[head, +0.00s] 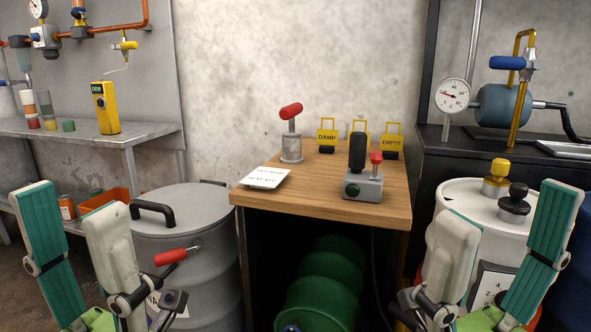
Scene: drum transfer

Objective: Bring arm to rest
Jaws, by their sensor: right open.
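My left gripper (68,205) is at the lower left. Its two fingers with teal pads stand apart, pointing up, with nothing between them, so it is open. My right gripper (509,205) is at the lower right. Its fingers are also spread, with no object gripped; the white drum shows behind the gap. Both grippers appear in front of the furniture, and neither is seen touching anything. The lower parts of both arms are cut off by the picture's bottom edge.
A grey lidded drum (186,222) with a black handle stands behind my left gripper. A wooden-topped table (385,212) is in the middle, with a green drum (322,290) beneath. A white drum (480,200) stands behind my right gripper. Shelves flank both sides.

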